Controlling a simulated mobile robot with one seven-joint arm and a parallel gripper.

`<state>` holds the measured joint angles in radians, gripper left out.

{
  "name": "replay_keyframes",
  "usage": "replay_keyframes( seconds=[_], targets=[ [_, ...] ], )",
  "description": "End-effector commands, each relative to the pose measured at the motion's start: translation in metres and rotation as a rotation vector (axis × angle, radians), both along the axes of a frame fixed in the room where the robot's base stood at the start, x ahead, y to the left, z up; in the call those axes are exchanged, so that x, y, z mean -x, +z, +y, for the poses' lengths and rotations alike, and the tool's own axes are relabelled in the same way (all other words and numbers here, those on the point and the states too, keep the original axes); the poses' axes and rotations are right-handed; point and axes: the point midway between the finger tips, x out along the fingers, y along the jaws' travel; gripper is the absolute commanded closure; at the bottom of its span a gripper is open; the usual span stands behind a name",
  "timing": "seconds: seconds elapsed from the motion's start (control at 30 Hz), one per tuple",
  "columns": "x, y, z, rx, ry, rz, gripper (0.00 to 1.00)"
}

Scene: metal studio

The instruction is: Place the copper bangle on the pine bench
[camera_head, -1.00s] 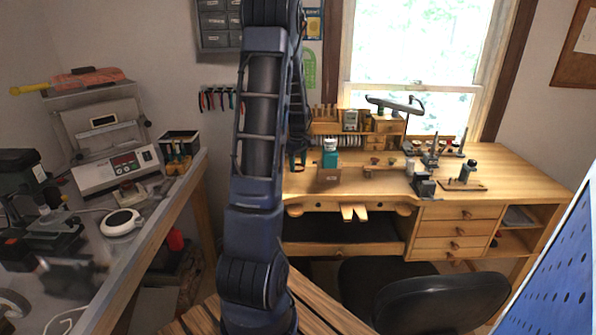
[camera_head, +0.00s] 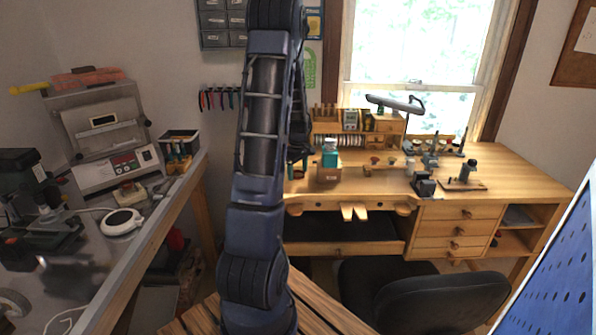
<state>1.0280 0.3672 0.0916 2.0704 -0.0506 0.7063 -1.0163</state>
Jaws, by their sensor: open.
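The pale wooden bench (camera_head: 522,182) by the window looks like the pine bench. Its top carries several tools and small items, with bare wood at the right end. My gripper (camera_head: 298,158) shows as a small dark shape beside my arm, over the left part of this bench in the picture. It is open, but my arm partly hides it. I cannot make out the copper bangle; it may be hidden by my arm or too small to tell.
A teal jar (camera_head: 330,154) stands close to the right of my gripper in the picture. A black chair (camera_head: 440,303) is in front of the bench. A grey worktable (camera_head: 150,226) with machines is on the left. A slatted wooden surface (camera_head: 318,308) lies below.

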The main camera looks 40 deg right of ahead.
Motion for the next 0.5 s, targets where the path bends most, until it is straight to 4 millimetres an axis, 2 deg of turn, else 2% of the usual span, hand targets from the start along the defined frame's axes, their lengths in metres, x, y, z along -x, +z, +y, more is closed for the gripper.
replay_keyframes(
  seconds=[0.17, 0.27, 0.5],
  targets=[
    [0.0, 0.008, 0.0, 0.002, 0.0, -0.001, 0.24],
    [0.0, 0.021, 0.0, 0.002, 0.0, -0.001, 0.24],
    [0.0, 0.068, 0.0, 0.003, -0.001, -0.001, 0.24]
  ],
)
